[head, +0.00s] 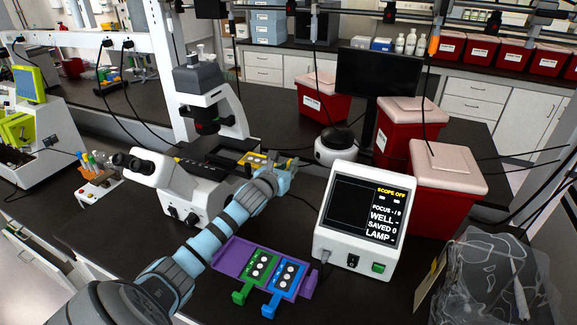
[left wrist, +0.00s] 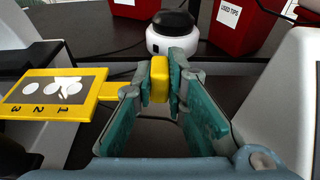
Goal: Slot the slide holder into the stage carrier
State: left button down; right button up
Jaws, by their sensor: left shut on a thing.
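The yellow slide holder (head: 255,159) has a flat plate with white round wells and a handle ending in a block. In the left wrist view its plate (left wrist: 55,92) is at the left, marked with numbers. My left gripper (head: 286,168) is shut on the handle block, with the teal fingers (left wrist: 160,80) on both sides of it. The holder is at the right side of the white microscope (head: 180,185), by its dark stage (head: 207,168). I cannot tell whether the plate is in the stage carrier or above it. My right gripper is not in view.
A purple tray (head: 231,254) with green (head: 258,268) and blue (head: 286,275) slide holders lies in front. A control box with a screen (head: 363,217) stands right of my arm. A black-topped white device (head: 335,148) and red bins (head: 445,195) stand behind.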

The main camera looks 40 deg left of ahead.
aim_at(267, 160)
pick_arm(q)
jog(key=shift+a, duration=0.1)
jog(key=shift+s+a, duration=0.2)
jog(key=shift+a, duration=0.4)
jog(key=shift+s+a, duration=0.1)
jog(key=shift+a, duration=0.15)
dwell(0.5)
jog(key=shift+s+a, duration=0.15)
jog(key=shift+a, duration=0.25)
jog(key=shift+a, duration=0.1)
jog(key=shift+s+a, duration=0.25)
jog(key=shift+a, duration=0.45)
